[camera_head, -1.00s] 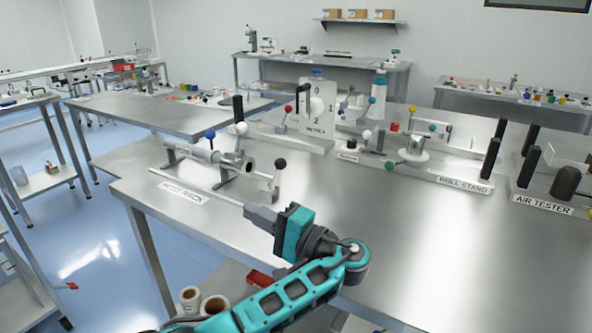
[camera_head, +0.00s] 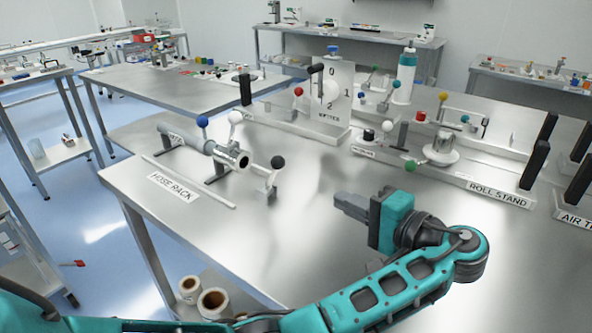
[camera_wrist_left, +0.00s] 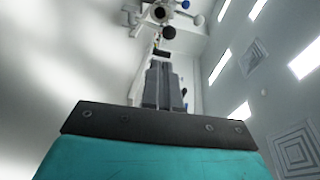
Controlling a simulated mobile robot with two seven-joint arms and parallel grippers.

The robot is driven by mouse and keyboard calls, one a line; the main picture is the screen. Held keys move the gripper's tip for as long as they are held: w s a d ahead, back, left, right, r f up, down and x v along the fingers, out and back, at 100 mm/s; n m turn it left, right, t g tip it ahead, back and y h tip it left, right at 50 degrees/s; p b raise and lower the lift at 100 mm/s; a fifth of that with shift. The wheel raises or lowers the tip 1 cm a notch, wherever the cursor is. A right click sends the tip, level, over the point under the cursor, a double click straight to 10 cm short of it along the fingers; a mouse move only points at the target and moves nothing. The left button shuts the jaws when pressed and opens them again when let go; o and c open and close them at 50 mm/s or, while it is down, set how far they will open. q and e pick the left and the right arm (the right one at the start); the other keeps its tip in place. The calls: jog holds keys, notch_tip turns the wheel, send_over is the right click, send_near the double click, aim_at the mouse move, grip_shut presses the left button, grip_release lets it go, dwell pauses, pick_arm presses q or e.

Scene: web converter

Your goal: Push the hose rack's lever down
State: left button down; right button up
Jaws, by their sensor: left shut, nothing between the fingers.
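The hose rack (camera_head: 232,153) is a grey metal pipe on stands near the table's left edge, with a "HOSE RACK" label in front. It carries levers with a blue ball (camera_head: 203,121), a white ball (camera_head: 236,117) and a black ball (camera_head: 277,162).
The roll stand (camera_head: 440,152) is at the back right, the air tester at the right edge. The tabletop (camera_head: 310,235) between gripper and rack is clear. Rolls (camera_head: 213,302) sit below.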

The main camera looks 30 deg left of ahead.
pick_arm(q)
jog(key=p, duration=0.1)
send_near(274, 176)
notch_tip(274, 176, up, 2)
jog(key=w+a, duration=0.1)
jog(key=a, duration=0.2)
jog(key=shift+w+a, duration=0.35)
jog(key=shift+a, duration=0.05)
